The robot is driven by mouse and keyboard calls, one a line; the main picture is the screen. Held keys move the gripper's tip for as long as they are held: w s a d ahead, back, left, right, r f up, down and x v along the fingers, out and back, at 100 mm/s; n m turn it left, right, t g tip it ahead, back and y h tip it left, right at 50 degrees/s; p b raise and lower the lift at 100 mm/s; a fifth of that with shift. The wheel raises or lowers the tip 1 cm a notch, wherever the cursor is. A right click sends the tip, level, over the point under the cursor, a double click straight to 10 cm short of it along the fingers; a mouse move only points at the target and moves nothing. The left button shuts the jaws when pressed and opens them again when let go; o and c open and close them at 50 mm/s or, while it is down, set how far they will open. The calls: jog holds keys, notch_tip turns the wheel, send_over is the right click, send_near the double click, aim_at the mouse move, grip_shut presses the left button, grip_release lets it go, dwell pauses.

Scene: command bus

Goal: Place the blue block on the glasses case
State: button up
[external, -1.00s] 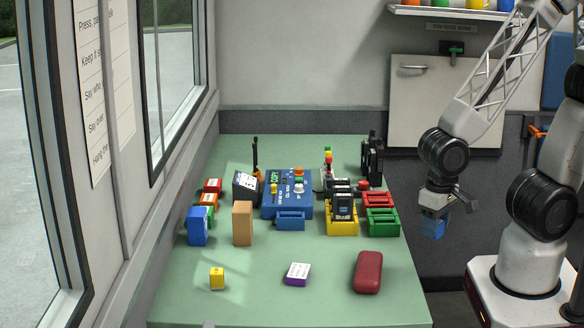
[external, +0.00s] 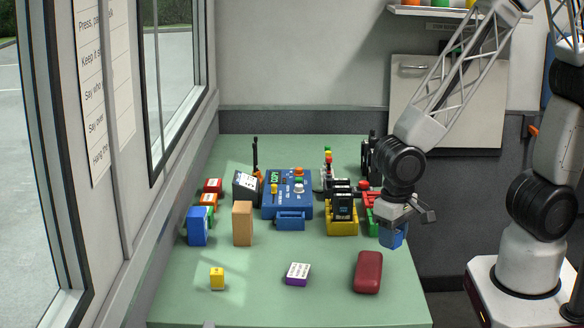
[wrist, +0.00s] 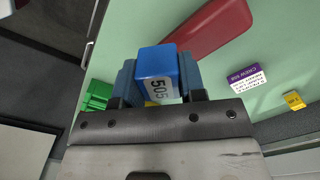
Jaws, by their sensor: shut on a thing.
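The blue block (external: 391,236) is held in my gripper (external: 390,220), above the right part of the green table. In the wrist view the blue block (wrist: 157,68), marked 505, sits between the two fingers of my gripper (wrist: 162,85). The glasses case (external: 367,272) is a dark red rounded box lying on the table near its front right. The block is above and slightly behind the case, apart from it in the external view. The wrist view shows the case (wrist: 208,28) beyond the block, partly hidden by it.
A purple and white block (external: 297,274) and a yellow block (external: 217,278) lie left of the case. Behind stand a yellow bin (external: 342,222) holding a dark device, a blue panel (external: 287,195), a tan block (external: 242,223) and a blue box (external: 198,226). The case's top is clear.

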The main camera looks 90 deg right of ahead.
aim_at(369, 265)
jog(key=shift+w+a+f, duration=0.1)
jog(key=shift+w+a, duration=0.1)
jog(key=shift+w, duration=0.65)
jog(key=shift+w+a+f, duration=0.1)
jog(key=shift+w+a, duration=0.1)
jog(key=shift+w, duration=0.6)
jog(key=shift+w+a+f, duration=0.1)
jog(key=shift+w+a, duration=0.1)
jog(key=shift+w, duration=0.65)
jog(key=shift+f, duration=1.7)
jog(key=shift+f, duration=0.2)
jog(key=o, duration=0.9)
jog(key=shift+r, duration=0.15)
notch_tip(369, 265, up, 12)
jog(key=shift+r, duration=0.1)
